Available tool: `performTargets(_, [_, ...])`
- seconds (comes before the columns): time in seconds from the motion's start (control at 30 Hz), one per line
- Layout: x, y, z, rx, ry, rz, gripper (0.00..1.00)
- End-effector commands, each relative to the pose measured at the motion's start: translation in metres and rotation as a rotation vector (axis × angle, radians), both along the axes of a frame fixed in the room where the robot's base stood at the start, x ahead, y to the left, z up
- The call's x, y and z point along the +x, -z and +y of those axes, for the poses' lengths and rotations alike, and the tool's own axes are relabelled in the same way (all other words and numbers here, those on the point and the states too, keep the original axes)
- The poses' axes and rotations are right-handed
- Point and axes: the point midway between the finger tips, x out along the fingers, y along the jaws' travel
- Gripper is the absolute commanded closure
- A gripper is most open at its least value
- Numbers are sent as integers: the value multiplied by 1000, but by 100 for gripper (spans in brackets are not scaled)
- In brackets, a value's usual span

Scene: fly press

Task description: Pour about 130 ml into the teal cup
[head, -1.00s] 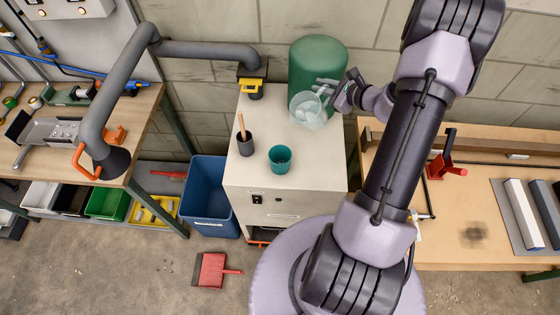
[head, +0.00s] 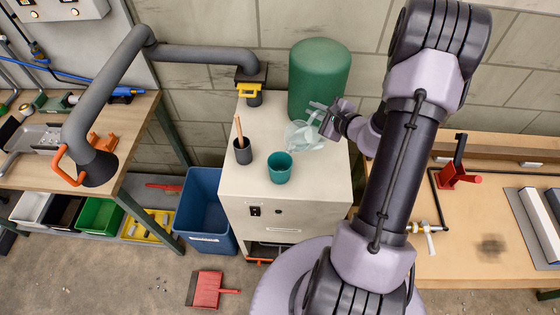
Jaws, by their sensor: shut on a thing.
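The teal cup (head: 280,168) stands upright on top of the pale cabinet (head: 232,188), near its front edge. My gripper (head: 326,116) is shut on a clear see-through jug (head: 301,135), just behind and to the right of the cup. The jug is tilted, with its mouth end toward the left and the cup. Its lower edge appears close above the cup's rim; I cannot tell whether they touch. The liquid level in the jug and in the cup is not clear, and no stream is distinct.
A dark pot (head: 243,153) with a wooden-handled tool stands left of the cup. A green tank (head: 318,76) rises behind the jug. A yellow-and-dark fitting (head: 248,92) sits at the cabinet's back left. A blue bin (head: 203,215) stands on the floor at left.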

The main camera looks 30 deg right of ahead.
Motion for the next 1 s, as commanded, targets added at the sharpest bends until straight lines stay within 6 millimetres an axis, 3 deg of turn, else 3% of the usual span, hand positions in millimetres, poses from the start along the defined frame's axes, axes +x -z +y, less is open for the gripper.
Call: performTargets(1.0, [-2, -8, 7, -60, 0, -12, 100])
